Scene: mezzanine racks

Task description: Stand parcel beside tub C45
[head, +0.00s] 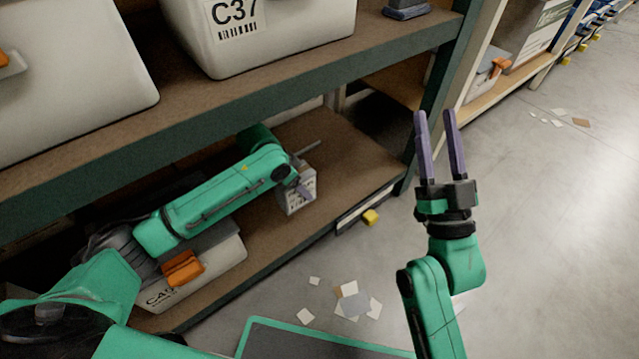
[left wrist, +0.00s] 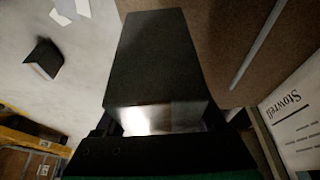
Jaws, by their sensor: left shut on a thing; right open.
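Tub C45 (head: 215,266), pale with an orange latch, stands on the lower shelf at left, partly hidden by my left arm. The parcel (head: 297,198), a small box with a printed light face, is at the lower shelf to the right of the tub, with a gap between them. My left gripper (head: 302,187) reaches in over the tub and is shut on the parcel. In the left wrist view the parcel (left wrist: 155,60) shows a dark side between the fingers. I cannot tell whether it touches the shelf. My right gripper (head: 437,120) is open and empty, raised over the aisle.
The upper shelf carries tub C37 (head: 270,35) and another pale tub (head: 65,80), close above my left arm. A rack upright (head: 430,95) stands right of the parcel. A thin grey rod (left wrist: 258,45) and a white Stowrell box (left wrist: 297,120) are near the parcel. Paper scraps (head: 352,302) litter the floor.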

